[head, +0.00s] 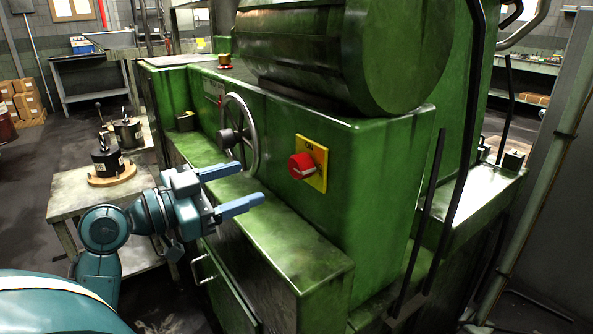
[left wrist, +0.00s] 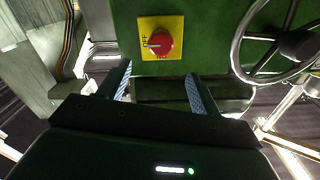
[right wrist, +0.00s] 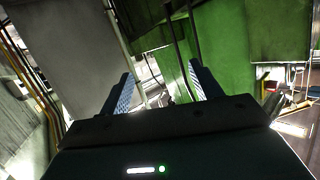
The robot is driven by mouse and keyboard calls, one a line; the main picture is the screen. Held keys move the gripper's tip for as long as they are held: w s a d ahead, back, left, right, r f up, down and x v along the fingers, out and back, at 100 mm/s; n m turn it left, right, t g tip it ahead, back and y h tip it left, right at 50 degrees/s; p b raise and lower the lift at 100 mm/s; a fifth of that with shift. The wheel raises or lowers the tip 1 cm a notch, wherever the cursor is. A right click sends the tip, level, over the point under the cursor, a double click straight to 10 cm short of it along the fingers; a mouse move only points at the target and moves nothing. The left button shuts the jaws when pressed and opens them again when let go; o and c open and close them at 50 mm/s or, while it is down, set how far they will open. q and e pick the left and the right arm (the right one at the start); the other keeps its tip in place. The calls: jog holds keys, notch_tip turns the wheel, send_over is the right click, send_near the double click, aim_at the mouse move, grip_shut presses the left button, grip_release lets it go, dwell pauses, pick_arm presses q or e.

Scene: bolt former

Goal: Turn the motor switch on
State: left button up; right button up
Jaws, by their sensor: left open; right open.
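The motor switch is a red rotary knob (head: 301,166) on a yellow plate (head: 318,178) fixed to the green machine's front face. The knob also shows in the left wrist view (left wrist: 159,43), where the plate carries lettering and appears upside down. My left gripper (head: 250,188) is open and empty, with its two blue fingers pointing right, to the left of the knob and a little lower, apart from it. In the left wrist view the switch lies beyond the fingertips (left wrist: 158,80). My right gripper (right wrist: 162,85) is open and empty, and shows only in the right wrist view.
A metal handwheel (head: 240,134) stands out from the machine left of the switch. A green ledge (head: 285,238) runs below it, and a large green drum (head: 340,50) sits above. Dark upright bars (head: 425,205) stand at the right. A small table (head: 80,205) is at left.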

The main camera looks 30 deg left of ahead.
aim_at(294, 167)
pick_arm(q)
jog(key=p+x, duration=0.1)
jog(key=x, duration=1)
jog(key=shift+a, duration=0.1)
jog(key=shift+c, duration=0.4)
jog(key=c, duration=0.9)
